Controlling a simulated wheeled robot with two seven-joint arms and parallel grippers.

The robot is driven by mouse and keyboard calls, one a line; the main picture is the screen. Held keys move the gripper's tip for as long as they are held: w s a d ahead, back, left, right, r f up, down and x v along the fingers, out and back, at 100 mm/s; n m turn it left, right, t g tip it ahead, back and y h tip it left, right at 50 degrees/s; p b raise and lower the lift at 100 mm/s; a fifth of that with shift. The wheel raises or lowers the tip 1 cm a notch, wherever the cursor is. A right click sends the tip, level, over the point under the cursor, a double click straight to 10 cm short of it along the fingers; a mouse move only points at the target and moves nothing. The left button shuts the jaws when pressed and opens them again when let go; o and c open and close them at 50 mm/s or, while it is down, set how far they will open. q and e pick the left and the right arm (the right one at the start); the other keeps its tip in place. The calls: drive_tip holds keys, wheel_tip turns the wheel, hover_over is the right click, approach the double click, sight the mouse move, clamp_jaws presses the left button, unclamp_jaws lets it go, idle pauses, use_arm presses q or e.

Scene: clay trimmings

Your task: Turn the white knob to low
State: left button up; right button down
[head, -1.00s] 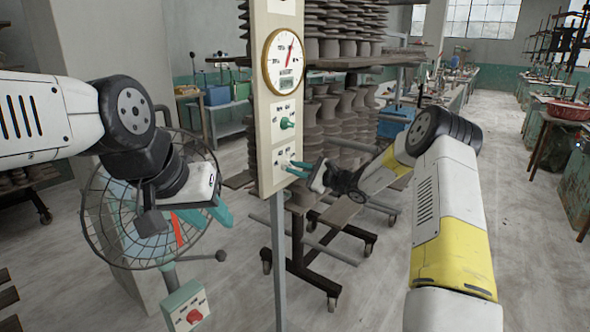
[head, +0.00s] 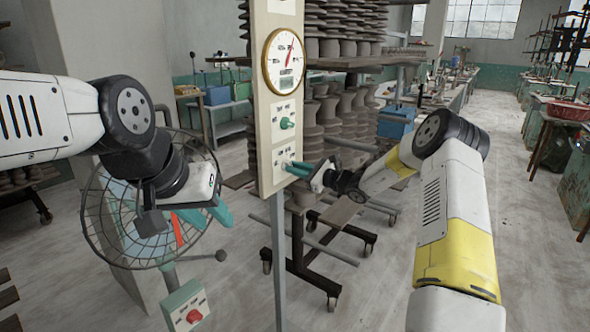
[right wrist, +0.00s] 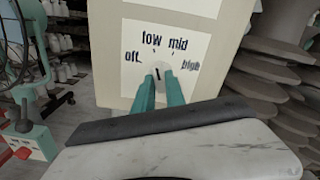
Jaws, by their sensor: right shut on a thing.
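The white knob (right wrist: 157,73) sits on a cream panel (right wrist: 112,62) with the labels off, low, mid and high around it. A dark mark on the knob points roughly up, between off and high; I cannot tell whether it lines up with low or mid. My right gripper (right wrist: 160,80) is shut on the knob, a teal finger on each side. In the head view my right gripper (head: 290,166) reaches the lowest plate of the panel from the right, and its fingers largely hide the knob. My left gripper (head: 212,218) hangs before the fan, away from the panel; its finger gap is unclear.
Above the knob are a teal knob (head: 287,123) and a round dial (head: 285,60). A wire-caged fan (head: 95,215) stands at left, with a red-knobbed box (head: 186,306) below. A wheeled rack (head: 330,285) of clay pieces stands behind. The floor at right is open.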

drive_tip(key=c, duration=1.4)
unclamp_jaws()
drive_tip(key=v, duration=0.7)
drive_tip(key=shift+s+d, duration=0.25)
drive_tip(key=shift+d, duration=0.05)
